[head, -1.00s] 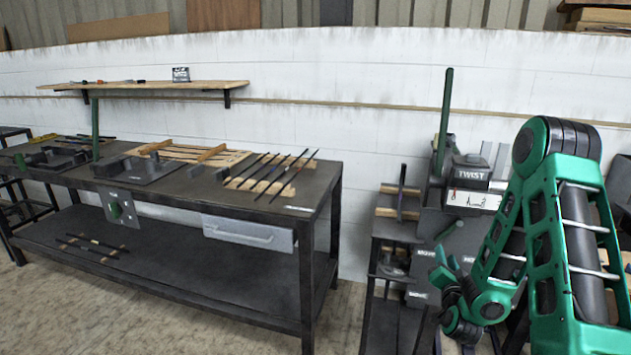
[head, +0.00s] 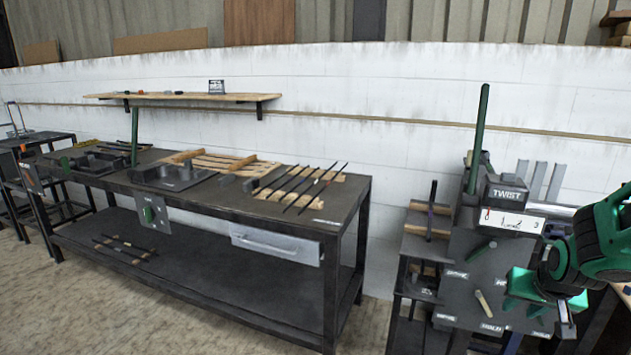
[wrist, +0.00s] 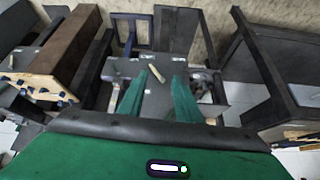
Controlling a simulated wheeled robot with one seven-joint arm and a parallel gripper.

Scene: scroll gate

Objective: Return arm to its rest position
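My arm shows at the right edge of the head view, with a green and black wrist (head: 575,260). My gripper (head: 545,298) is in front of the dark machine stand there, partly confused with it. In the wrist view, my gripper's two green fingers (wrist: 160,85) stand apart with no object held between them. The dark panel with a small pale lever (wrist: 156,73) shows beyond the fingers. That lever (head: 483,303) also shows in the head view, left of my gripper. Most of my arm is outside the head view.
The machine stand (head: 475,265) carries a "TWIST" box (head: 506,194) and a tall green lever (head: 479,135). A long dark workbench (head: 225,205) with rods and wooden racks fills the left and middle. Bare floor (head: 130,320) lies in front of the bench.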

